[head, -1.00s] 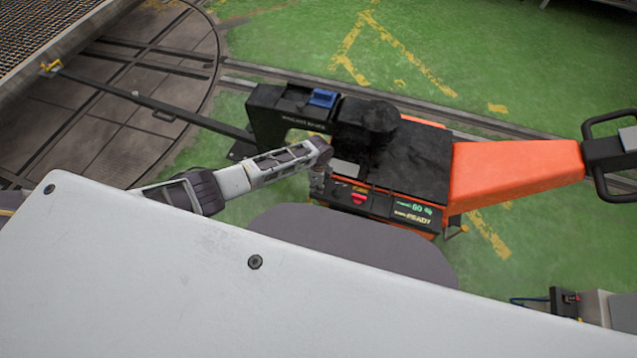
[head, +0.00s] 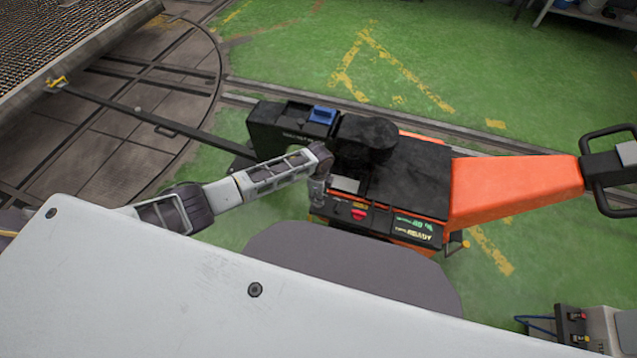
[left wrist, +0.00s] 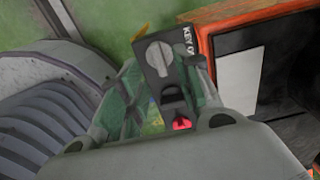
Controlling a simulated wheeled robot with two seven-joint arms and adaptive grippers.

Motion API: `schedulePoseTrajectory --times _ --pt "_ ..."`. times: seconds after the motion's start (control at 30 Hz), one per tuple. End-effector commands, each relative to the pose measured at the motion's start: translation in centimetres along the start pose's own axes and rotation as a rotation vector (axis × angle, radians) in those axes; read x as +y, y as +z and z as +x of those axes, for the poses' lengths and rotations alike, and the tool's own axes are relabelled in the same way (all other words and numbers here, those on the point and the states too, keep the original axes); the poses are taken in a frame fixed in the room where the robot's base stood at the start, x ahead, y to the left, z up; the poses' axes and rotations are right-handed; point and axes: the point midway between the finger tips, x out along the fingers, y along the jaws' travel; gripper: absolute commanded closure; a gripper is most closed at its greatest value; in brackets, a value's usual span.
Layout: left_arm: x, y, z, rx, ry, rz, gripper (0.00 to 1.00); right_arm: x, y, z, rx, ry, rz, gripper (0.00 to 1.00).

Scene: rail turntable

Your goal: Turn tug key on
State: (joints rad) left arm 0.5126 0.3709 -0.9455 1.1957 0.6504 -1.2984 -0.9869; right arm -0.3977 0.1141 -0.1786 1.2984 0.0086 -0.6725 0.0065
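The tug (head: 405,180) is an orange and black machine with a display reading READY on its near panel. In the left wrist view, the key switch (left wrist: 160,55) is a grey knob on a dark plate partly lettered "KEY O"; the rest of the label is hidden. My left gripper (head: 317,198) points down at the near left edge of the tug's panel. In the left wrist view, its two fingers (left wrist: 162,92) are apart, with the knob showing between and beyond their tips. I cannot tell whether they touch it. My right gripper is not in view.
A red button (left wrist: 181,123) shows close to the key switch. An orange tiller (head: 515,190) with a black loop handle (head: 600,200) extends right. A dark bar (head: 150,118) runs left toward the turntable (head: 110,150). Green floor behind the tug is open.

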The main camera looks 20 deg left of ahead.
Motion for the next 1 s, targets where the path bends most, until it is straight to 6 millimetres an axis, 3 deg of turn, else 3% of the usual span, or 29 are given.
schedulePoseTrajectory --times 0.6,1.0 --pt "0.0 0.0 -6.4 0.0 0.0 0.0 0.66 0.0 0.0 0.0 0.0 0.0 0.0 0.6" --pt "0.1 0.0 -7.5 -0.001 0.001 0.0 0.66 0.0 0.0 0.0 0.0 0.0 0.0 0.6"
